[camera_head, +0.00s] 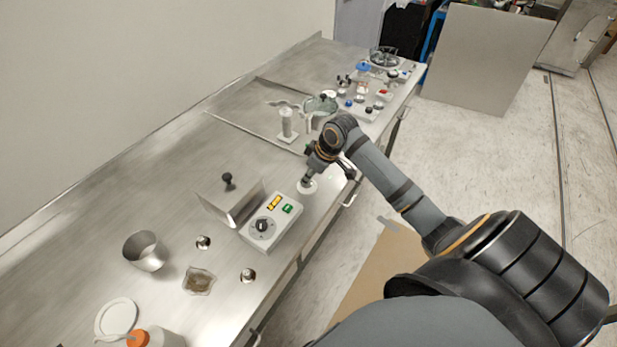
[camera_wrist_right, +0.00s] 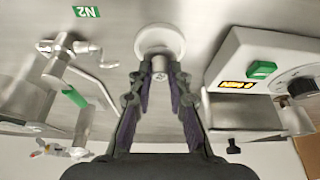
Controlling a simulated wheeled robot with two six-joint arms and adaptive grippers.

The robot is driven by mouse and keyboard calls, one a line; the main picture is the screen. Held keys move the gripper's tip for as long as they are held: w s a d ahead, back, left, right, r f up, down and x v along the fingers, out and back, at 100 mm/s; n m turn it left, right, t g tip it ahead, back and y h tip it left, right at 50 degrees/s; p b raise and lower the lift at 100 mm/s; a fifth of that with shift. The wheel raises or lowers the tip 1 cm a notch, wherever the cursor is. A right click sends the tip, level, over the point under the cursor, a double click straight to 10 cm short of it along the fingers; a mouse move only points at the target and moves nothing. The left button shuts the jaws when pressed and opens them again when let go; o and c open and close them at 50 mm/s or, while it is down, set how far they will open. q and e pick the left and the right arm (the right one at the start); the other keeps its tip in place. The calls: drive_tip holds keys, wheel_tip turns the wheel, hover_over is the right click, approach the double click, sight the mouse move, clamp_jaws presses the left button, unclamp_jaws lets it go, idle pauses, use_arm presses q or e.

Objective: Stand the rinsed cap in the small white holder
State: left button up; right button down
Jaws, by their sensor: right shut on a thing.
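The small white round holder (camera_head: 308,187) stands on the steel bench near its front edge, beside the control box. It also shows at the top middle of the right wrist view (camera_wrist_right: 160,38). My right gripper (camera_head: 311,174) is just above the holder in the head view. Its fingers (camera_wrist_right: 158,80) are shut on a small grey metal piece, which I take to be the cap (camera_wrist_right: 160,77). The cap is at the holder's near rim in the wrist view; I cannot tell whether they touch. The fingers hide part of it. My left gripper is not in view.
A control box (camera_head: 271,227) with a dial and green button stands close by. Two small metal pieces (camera_head: 203,242) (camera_head: 248,275), a brown-filled dish (camera_head: 199,281) and a metal cup (camera_head: 146,251) lie nearer. A white pump-like fitting (camera_head: 287,124) stands behind the holder.

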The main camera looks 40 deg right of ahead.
drive_tip(key=shift+f, duration=0.7)
drive_tip(key=c, duration=1.3)
unclamp_jaws()
drive_tip(key=shift+f, duration=0.1)
drive_tip(key=shift+v, duration=6.15)
